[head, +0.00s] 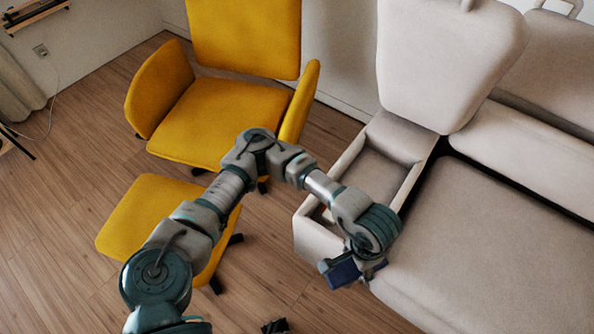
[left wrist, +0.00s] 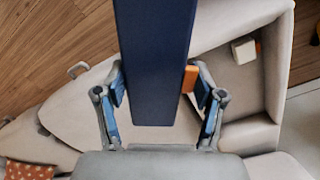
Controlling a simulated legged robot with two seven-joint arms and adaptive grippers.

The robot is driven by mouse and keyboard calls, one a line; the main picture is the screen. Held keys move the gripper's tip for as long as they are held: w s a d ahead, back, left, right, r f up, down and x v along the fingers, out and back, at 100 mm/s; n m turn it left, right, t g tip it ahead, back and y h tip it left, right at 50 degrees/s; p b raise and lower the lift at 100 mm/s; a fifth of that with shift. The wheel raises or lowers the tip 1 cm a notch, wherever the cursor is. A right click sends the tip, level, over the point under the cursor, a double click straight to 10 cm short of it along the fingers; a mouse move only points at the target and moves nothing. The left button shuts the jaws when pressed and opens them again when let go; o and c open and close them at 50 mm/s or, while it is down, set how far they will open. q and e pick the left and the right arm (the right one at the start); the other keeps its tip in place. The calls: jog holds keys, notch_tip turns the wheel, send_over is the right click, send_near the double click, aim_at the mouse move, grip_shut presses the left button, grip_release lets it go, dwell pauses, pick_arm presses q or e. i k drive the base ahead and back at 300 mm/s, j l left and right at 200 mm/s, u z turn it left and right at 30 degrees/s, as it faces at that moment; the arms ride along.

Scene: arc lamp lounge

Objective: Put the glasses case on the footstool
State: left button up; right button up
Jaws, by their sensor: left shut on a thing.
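The glasses case is a dark navy box (left wrist: 155,60). In the left wrist view it lies between the fingers of my left gripper (left wrist: 160,90), which is shut on it. In the head view the left gripper (head: 358,264) holds the case (head: 342,272) above the front of the sofa, near its left arm. The footstool (head: 143,215) has a yellow seat and dark feet. It stands on the floor left of the gripper, partly hidden by my left arm. My right gripper is not in view.
A yellow armchair (head: 225,120) stands behind the footstool. The beige sofa (head: 490,260) fills the right side, with an open-looking recess (head: 370,180) at its left end. A small dark thing (head: 275,326) shows at the bottom edge. Wooden floor (head: 60,230) left of the footstool is clear.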

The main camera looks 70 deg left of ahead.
aim_at(163, 217)
jog(key=k+l+u, duration=0.1)
jog(key=u, duration=0.35)
jog(key=k+u, duration=0.25)
jog(key=u, duration=1.1)
